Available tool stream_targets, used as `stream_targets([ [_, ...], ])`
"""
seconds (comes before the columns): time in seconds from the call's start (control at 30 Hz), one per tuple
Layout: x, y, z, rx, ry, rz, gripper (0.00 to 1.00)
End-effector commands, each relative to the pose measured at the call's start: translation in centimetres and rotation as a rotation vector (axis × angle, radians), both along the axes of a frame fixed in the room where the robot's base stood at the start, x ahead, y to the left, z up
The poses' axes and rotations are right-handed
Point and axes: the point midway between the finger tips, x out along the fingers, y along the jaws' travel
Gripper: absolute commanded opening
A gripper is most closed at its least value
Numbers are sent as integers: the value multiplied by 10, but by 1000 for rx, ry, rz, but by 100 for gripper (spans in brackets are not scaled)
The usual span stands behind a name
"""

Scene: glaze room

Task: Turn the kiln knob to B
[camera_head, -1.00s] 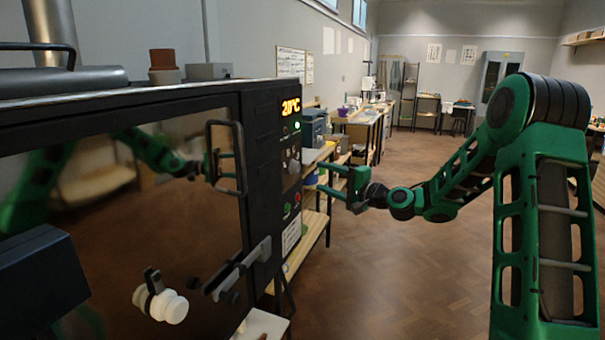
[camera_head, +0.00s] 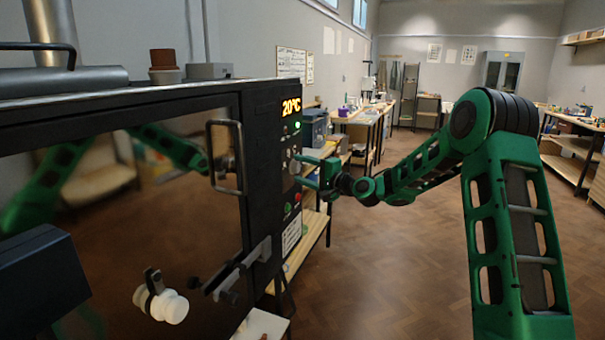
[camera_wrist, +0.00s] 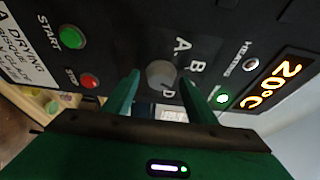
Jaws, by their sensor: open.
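The kiln knob (camera_wrist: 160,74) is a round grey knob on the black control panel, with letters A, B and D visible around it in the wrist view. In the head view the knob (camera_head: 294,167) shows small on the panel's right-hand face. My gripper (camera_wrist: 158,90) is open, its two green fingers on either side of the knob, pointing at the panel. It also shows in the head view (camera_head: 300,170), close against the panel. I cannot tell whether the fingers touch the knob. The knob's pointer direction is not clear.
The display (camera_wrist: 272,82) reads 20°C beside a lit green lamp (camera_wrist: 222,99). A green START button (camera_wrist: 72,37) and a red STOP button (camera_wrist: 89,81) sit near the fingers. The kiln door handle (camera_head: 226,158) juts out left of the panel. The floor to the right is free.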

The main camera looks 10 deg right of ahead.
Motion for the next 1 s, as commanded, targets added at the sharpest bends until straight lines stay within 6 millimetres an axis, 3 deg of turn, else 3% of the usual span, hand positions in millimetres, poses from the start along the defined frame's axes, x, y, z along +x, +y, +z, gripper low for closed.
stream_targets([
  [0.07, 0, 0, 0, 0, 0, 0, 52],
  [0.23, 0, 0, 0, 0, 0, 0, 13],
  [0.27, 0, 0, 0, -1, 1, 0, 11],
  [1.0, 0, 0, -3, -33, -42, 0, 11],
])
